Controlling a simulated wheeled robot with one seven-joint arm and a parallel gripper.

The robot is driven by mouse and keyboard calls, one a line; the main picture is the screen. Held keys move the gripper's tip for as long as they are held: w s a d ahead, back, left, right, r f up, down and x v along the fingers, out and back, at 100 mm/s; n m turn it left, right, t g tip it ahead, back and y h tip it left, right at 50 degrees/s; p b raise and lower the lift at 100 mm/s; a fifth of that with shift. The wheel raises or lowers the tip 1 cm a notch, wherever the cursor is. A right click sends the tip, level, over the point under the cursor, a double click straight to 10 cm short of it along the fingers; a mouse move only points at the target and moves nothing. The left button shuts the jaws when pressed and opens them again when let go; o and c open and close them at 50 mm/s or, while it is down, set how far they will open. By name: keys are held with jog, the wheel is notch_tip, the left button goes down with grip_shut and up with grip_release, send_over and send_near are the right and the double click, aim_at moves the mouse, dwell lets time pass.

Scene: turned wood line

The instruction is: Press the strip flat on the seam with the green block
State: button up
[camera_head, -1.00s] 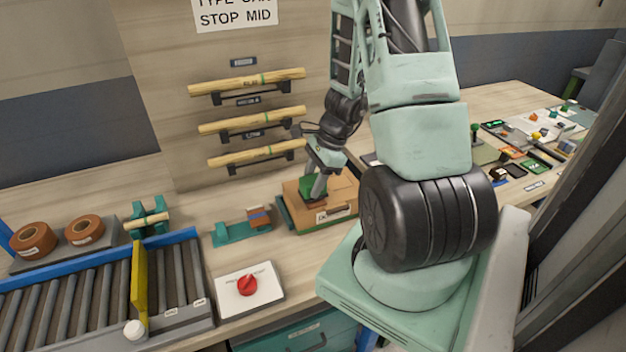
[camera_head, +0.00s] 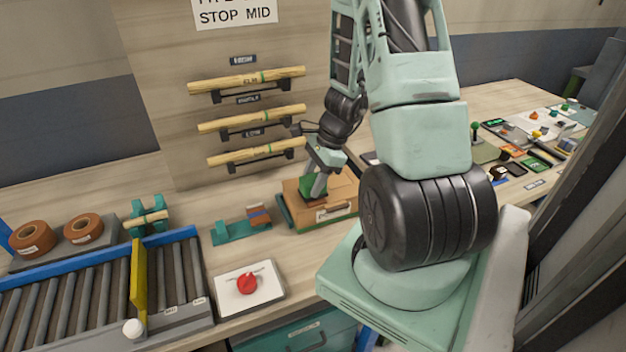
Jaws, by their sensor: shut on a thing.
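My gripper (camera_head: 318,186) is shut on the green block (camera_head: 308,185) and points down over the left part of the cardboard box (camera_head: 345,192). The block is at the box's top, and the gripper's fingers cover part of it. I cannot tell whether the block touches the top or is just above it. The box sits on a green holder (camera_head: 285,213) on the bench and has a pale label on its front. The seam and the strip cannot be made out clearly at this size.
A green stand with small brown and blue pieces (camera_head: 245,226) is left of the box. A red knob (camera_head: 247,284) on a white plate is in front. A roller conveyor (camera_head: 80,290) with a yellow gate (camera_head: 139,285) lies left. Wooden rods (camera_head: 250,118) hang on the wall behind.

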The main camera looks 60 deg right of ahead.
jog(key=shift+f+b, duration=0.4)
dwell(1.3)
jog(key=shift+r, duration=0.1)
notch_tip(320, 180, up, 7)
jog(key=p, duration=0.6)
dwell(0.7)
